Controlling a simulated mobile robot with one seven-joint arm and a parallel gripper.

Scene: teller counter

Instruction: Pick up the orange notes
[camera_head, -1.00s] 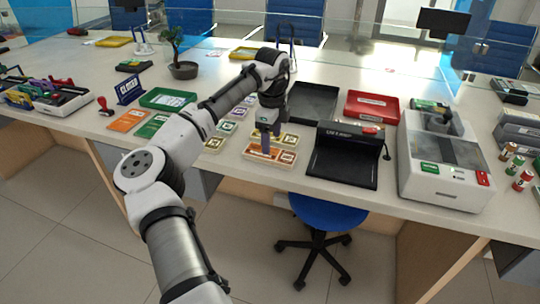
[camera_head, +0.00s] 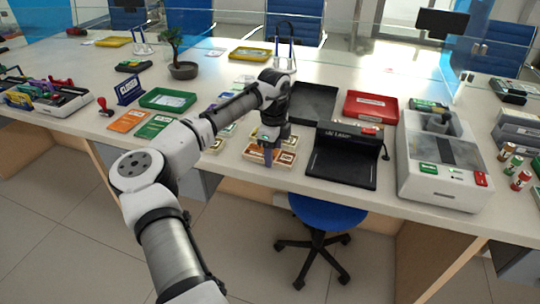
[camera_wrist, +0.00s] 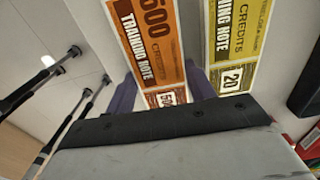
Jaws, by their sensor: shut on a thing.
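The orange notes (camera_head: 254,152) lie in the front left part of a low sorting tray on the counter. In the wrist view the orange notes (camera_wrist: 148,40) read "500 credits training note". My gripper (camera_head: 268,161) points down at the tray's front edge. In the wrist view its two purple fingers (camera_wrist: 162,92) stand on either side of the orange notes and are shut on them. The finger tips and the notes' near end are partly hidden by the gripper body. I cannot tell whether the notes are clear of the tray.
Yellow notes (camera_wrist: 236,40) lie right beside the orange ones. A black UV device (camera_head: 343,160) stands close to the right, with a grey counting machine (camera_head: 440,165) beyond. A black tray (camera_head: 312,103) and a red tray (camera_head: 371,106) lie behind. A blue chair (camera_head: 328,212) is below the counter edge.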

